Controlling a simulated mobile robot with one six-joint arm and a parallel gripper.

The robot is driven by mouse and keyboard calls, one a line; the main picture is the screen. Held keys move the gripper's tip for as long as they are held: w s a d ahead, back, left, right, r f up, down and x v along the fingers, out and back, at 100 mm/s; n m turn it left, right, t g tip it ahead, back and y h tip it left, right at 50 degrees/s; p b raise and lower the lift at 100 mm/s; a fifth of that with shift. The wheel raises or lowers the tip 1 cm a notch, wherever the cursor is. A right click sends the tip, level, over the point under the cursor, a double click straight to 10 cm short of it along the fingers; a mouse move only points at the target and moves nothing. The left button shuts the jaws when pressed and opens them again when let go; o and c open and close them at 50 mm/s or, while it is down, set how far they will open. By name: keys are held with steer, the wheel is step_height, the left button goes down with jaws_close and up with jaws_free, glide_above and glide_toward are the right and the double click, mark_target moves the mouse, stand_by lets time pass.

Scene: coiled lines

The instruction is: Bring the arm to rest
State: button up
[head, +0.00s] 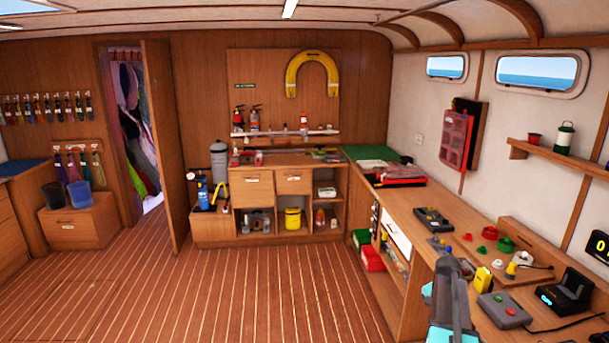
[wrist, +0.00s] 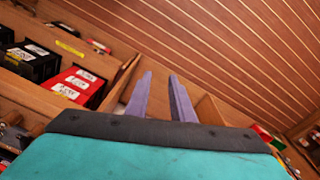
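My gripper shows in the wrist view (wrist: 160,78) with two purple-grey fingers that stand apart, with nothing between them. The wooden floor and an open shelf edge lie beyond the fingertips. In the head view my arm, grey and teal, reaches up from the lower right beside the right-hand counter (head: 410,212). The fingertips are too small to make out clearly in the head view.
The right-hand counter carries a yellow device (head: 483,280), a grey box with buttons (head: 504,309) and a black charger (head: 566,291). Labelled red boxes (wrist: 78,86) and black boxes sit in the shelving at left in the wrist view. The plank floor (head: 270,290) is clear.

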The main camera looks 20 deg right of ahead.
steer(key=w+a+f+n, duration=0.2)
steer(key=a, duration=0.5)
steer(key=w+a+f+n, duration=0.2)
steer(key=a, duration=0.4)
steer(key=s+a+f+n, duration=0.2)
steer(key=a+f+n, duration=0.15)
steer(key=a, duration=0.75)
steer(key=s+a+f+n, duration=0.15)
steer(key=a+n, duration=0.35)
steer(key=a, duration=0.7)
steer(key=s+a+f+n, duration=0.1)
steer(key=a+f+n, duration=0.25)
steer(key=a, duration=0.75)
steer(key=s+f+g+b, duration=0.2)
steer(key=s+f+b, duration=0.4)
steer(key=s+f, duration=0.7)
steer(key=s+f+g+b, duration=0.3)
steer(key=s+f+b, duration=0.4)
steer(key=s+f, duration=0.6)
step_height(320, 180, down, 4)
steer(key=shift+f+g+y, duration=0.2)
steer(key=shift+g+y, duration=0.1)
